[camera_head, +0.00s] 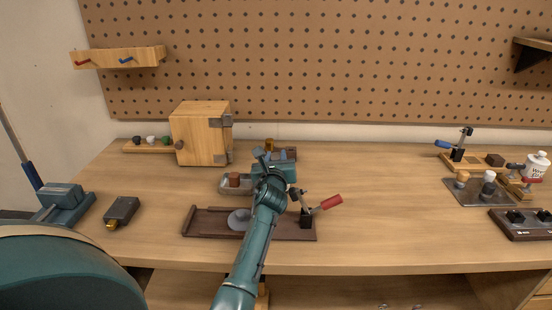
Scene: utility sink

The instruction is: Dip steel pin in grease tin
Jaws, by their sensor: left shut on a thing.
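My left gripper (268,160) is at the far end of the teal arm, over the middle of the bench. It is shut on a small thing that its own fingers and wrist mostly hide. I cannot make out the steel pin clearly. A shallow metal dish (225,187) with a reddish-brown block (234,179) lies just left of the gripper. A grey round disc (237,220) lies in the brown tray, partly behind my arm. A small brass-coloured cylinder (269,144) stands behind the gripper. I cannot tell which of these is the grease tin. My right gripper is not in view.
The brown tray (203,222) lies under my forearm. A red-handled clamp (327,203) stands at its right. A wooden box (198,134) is at the back left. Several fixtures and a white bottle (536,165) crowd the right end. The bench (385,205) between is clear.

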